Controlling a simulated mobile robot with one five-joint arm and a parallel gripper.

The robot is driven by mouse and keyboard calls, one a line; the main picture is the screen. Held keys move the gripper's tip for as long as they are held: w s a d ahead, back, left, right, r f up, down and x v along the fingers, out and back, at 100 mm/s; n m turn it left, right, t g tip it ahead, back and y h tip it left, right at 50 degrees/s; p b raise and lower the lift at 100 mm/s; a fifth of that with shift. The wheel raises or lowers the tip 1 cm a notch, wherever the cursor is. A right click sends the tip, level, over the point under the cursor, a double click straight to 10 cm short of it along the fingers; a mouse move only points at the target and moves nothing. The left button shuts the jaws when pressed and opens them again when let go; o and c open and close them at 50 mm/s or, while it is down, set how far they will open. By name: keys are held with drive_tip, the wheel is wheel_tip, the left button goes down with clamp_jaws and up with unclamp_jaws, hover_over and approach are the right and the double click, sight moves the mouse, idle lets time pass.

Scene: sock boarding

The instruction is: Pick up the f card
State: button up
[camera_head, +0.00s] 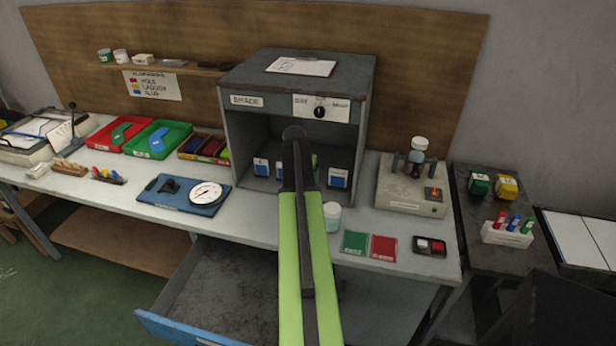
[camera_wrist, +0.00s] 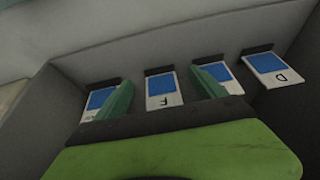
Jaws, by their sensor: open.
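The F card (camera_wrist: 164,89) is white with a blue square and a black F below it. In the wrist view it stands against the box's back wall, in a row of similar cards. My gripper (camera_wrist: 160,76) is open, its two green fingers on either side of the F card in the picture. I cannot tell whether they touch it. The left finger partly covers the leftmost card (camera_wrist: 97,99) and the right finger partly covers another card (camera_wrist: 222,74). The D card (camera_wrist: 270,68) is at the far right. In the head view my arm hides most of the gripper, and letters are unreadable.
The cards are inside a grey box (camera_head: 366,95) with side walls and a roof close around my arm. A small lidded jar (camera_head: 332,217) stands just in front. Green (camera_head: 354,243) and red (camera_head: 384,248) pads lie to its right. A drawer (camera_head: 185,328) is open below.

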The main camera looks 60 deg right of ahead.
drive_tip(key=d, duration=0.1)
drive_tip(key=w+d, duration=0.1)
drive_tip(key=d, duration=0.1)
drive_tip(key=d+f+b, duration=0.1)
drive_tip(key=shift+w+d, duration=0.25)
drive_tip(key=shift+d, duration=0.05)
drive_tip(key=shift+f, duration=0.25)
drive_tip(key=shift+r, duration=0.2)
drive_tip(key=c, duration=1.4)
